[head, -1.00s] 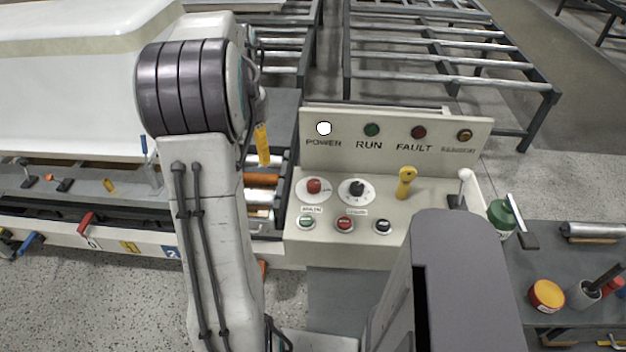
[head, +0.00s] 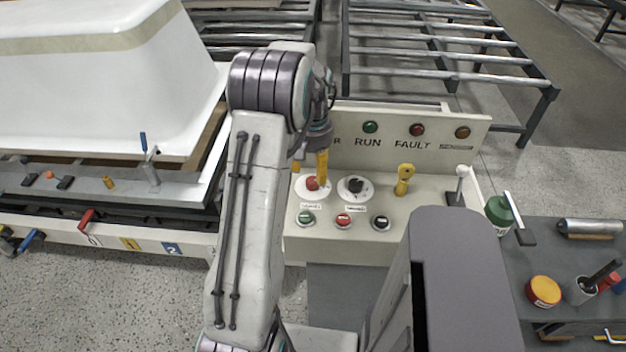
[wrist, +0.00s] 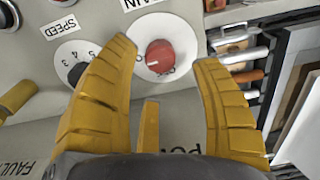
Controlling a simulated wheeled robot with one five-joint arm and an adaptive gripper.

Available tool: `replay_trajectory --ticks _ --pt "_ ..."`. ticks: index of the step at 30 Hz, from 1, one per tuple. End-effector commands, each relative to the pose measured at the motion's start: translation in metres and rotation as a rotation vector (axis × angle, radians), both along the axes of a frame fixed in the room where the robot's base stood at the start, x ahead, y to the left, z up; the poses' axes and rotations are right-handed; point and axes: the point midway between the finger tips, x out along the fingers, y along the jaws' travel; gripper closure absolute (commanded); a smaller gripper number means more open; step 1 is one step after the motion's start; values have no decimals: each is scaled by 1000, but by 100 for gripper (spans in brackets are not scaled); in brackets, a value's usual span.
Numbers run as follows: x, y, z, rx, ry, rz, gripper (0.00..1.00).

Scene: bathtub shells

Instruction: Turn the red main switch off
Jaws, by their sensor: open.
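The red main switch (wrist: 160,57) is a round red knob on a white disc, with a white mark on its face. In the wrist view it lies ahead of my gripper, between the lines of its two yellow fingers. My gripper (wrist: 165,75) is open, and no contact with the knob shows. In the head view the red switch (head: 312,183) sits at the left of the control panel.
The black speed dial (head: 355,187) is just right of the switch, near a finger in the wrist view. Green, red and black buttons sit below. A yellow handle (head: 404,178) and a lever (head: 460,185) stand further right. The lamp panel (head: 390,158) rises behind.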

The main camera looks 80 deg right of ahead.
Motion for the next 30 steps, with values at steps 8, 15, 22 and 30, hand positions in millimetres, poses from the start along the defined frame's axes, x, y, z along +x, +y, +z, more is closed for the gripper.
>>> replay_trajectory --ticks 8,15,22,30 --pt "0 1 -33 3 0 1 41" --pt "0 0 -44 0 0 0 41" --pt "0 0 -46 -1 0 1 41" --pt "0 0 -46 0 0 0 53"
